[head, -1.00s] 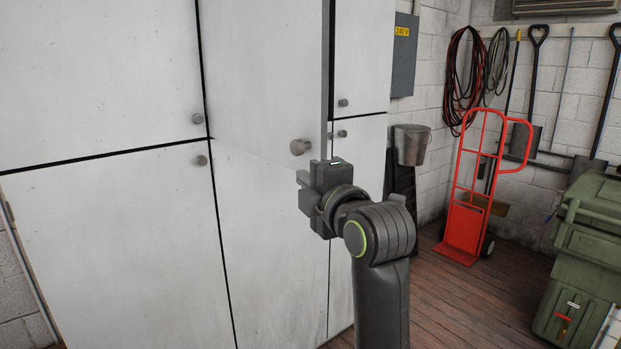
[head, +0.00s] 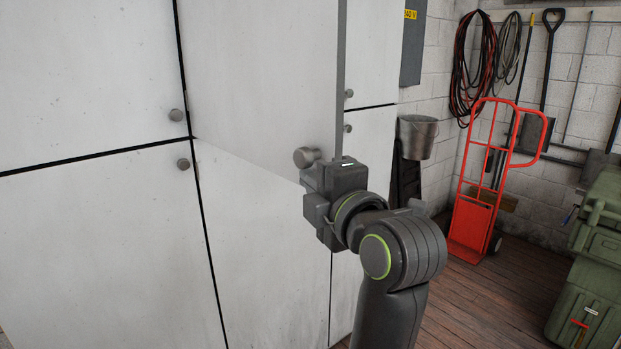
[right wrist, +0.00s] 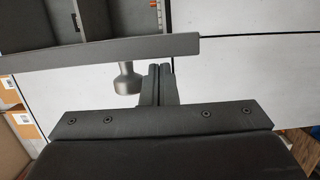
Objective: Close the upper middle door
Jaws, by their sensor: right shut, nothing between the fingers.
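The upper middle door (head: 262,80) is a pale grey panel standing ajar, swung out from the cabinet with its free edge on the right. Its round metal knob (head: 306,157) is near the lower right corner, and it also shows in the right wrist view (right wrist: 128,78). My right gripper (head: 325,172) is at the door's lower free corner, just below and right of the knob. In the right wrist view its fingers (right wrist: 159,72) are shut and empty, beside the knob and close to the door's front. Whether they touch the door is unclear. My left gripper is out of view.
The neighbouring cabinet doors (head: 80,75) look shut. Behind the open door, the right wrist view shows a dark shelf interior (right wrist: 105,20).

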